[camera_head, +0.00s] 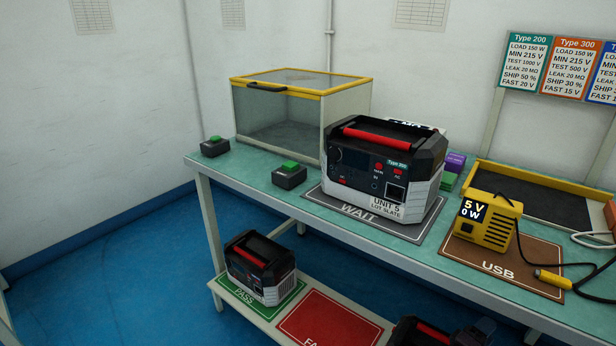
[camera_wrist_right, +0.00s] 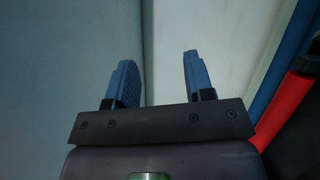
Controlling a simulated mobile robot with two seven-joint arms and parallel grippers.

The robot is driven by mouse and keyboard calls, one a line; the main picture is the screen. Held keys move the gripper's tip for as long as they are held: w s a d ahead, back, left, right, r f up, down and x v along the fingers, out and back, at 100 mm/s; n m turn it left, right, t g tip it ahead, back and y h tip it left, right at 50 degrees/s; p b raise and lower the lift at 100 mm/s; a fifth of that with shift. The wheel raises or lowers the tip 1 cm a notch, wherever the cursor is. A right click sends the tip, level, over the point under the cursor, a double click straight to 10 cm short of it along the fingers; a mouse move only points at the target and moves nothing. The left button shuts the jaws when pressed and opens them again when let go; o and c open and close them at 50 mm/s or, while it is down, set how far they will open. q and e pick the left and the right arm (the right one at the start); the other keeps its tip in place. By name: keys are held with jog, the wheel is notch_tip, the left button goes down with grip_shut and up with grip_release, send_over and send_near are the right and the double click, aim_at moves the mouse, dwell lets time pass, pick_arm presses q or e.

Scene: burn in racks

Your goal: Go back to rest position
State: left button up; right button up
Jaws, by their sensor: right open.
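My right gripper (camera_wrist_right: 158,62) shows in the right wrist view with its two blue fingers spread apart and nothing between them. A red handle bar (camera_wrist_right: 290,105) lies just to the right of the fingers, apart from them. In the head view the right gripper cannot be clearly made out; a dark shape at the bottom edge, beside a partly cut-off power unit (camera_head: 415,334) with a red handle, may be part of my arm. My left gripper shows in neither view.
A power unit (camera_head: 385,165) stands on the WAIT mat (camera_head: 345,209) on the table. Another power unit (camera_head: 262,268) stands on the green PASS mat (camera_head: 232,291) on the lower shelf. The red mat (camera_head: 325,318) is bare. A yellow-edged clear box (camera_head: 275,118) and a yellow USB tester (camera_head: 487,222) stand on the table. Floor at left is clear.

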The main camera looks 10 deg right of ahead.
jog(key=s+a+f+n+g+y, duration=0.1)
jog(key=s+a+f+y, duration=0.3)
jog(key=s+f+y, duration=0.75)
jog(key=s+a+r+y, duration=0.3)
jog(key=s+a, duration=0.5)
jog(key=s, duration=0.4)
jog(key=s+a+r+t+y, duration=0.2)
jog(key=s+a+r+y, duration=0.15)
jog(key=r, duration=0.45)
jog(key=s+a+r+t+y, duration=0.1)
jog(key=s+a+r+y, duration=0.15)
jog(key=a+r, duration=0.4)
jog(key=shift+a+m+t+h, duration=0.5)
jog(key=shift+a+m+h, duration=0.15)
jog(key=shift+a+m, duration=1.85)
pick_arm(q)
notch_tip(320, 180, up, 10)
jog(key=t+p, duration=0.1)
jog(key=p, duration=1)
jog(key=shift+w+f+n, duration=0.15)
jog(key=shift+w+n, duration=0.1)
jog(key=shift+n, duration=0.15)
pick_arm(e)
notch_tip(320, 180, up, 10)
jog(key=w+t, duration=0.1)
jog(key=shift+w+a+f, duration=0.15)
jog(key=shift+w+a, duration=0.05)
jog(key=shift+a, duration=0.05)
